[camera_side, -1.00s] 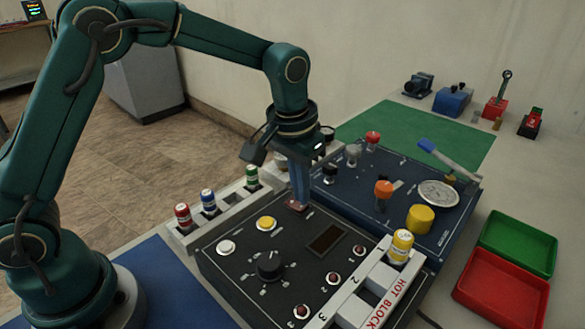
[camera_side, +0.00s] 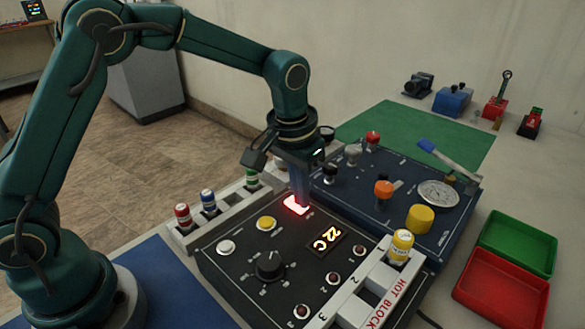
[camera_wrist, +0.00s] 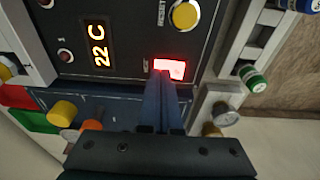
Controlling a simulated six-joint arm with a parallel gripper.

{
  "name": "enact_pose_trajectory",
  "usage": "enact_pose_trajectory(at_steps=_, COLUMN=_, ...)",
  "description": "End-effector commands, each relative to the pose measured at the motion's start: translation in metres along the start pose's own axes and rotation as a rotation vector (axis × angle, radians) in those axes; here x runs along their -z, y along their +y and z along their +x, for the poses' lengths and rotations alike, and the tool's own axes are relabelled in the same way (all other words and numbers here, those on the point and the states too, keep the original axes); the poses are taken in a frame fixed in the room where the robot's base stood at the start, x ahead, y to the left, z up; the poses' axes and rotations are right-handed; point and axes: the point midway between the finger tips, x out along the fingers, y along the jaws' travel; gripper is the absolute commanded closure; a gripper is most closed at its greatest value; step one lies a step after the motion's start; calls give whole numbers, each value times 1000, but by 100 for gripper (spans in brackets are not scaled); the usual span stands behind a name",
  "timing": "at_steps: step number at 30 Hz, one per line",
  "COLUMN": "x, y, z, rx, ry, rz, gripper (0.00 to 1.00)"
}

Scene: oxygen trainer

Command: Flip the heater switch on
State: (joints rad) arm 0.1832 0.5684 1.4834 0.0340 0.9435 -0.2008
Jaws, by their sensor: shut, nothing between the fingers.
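The heater switch (camera_side: 296,205) is a rocker on the black heater panel (camera_side: 235,262), and it glows bright red. It also shows lit in the wrist view (camera_wrist: 170,69). The panel's display (camera_side: 324,240) is lit and reads 22 C; it also shows in the wrist view (camera_wrist: 98,44). My gripper (camera_side: 302,203) points down with its fingers together and empty, its tips at the switch. In the wrist view the closed fingertips (camera_wrist: 163,76) cover the switch's lower edge; whether they touch it I cannot tell.
A yellow button (camera_side: 266,223), a white button (camera_side: 226,247) and a black knob (camera_side: 270,265) are on the panel. A yellow-capped vial (camera_side: 401,246) stands in the hot block. A rack (camera_side: 186,240) holds capped vials. A blue panel (camera_side: 345,205) with knobs lies behind.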

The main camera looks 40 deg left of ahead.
Motion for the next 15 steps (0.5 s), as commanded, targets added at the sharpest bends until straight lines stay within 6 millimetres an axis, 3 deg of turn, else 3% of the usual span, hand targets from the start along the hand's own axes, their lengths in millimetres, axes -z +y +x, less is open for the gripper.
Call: enact_pose_trajectory(at_steps=15, x=7, y=0, z=-40, rx=-1, ry=4, rz=0, gripper=100)
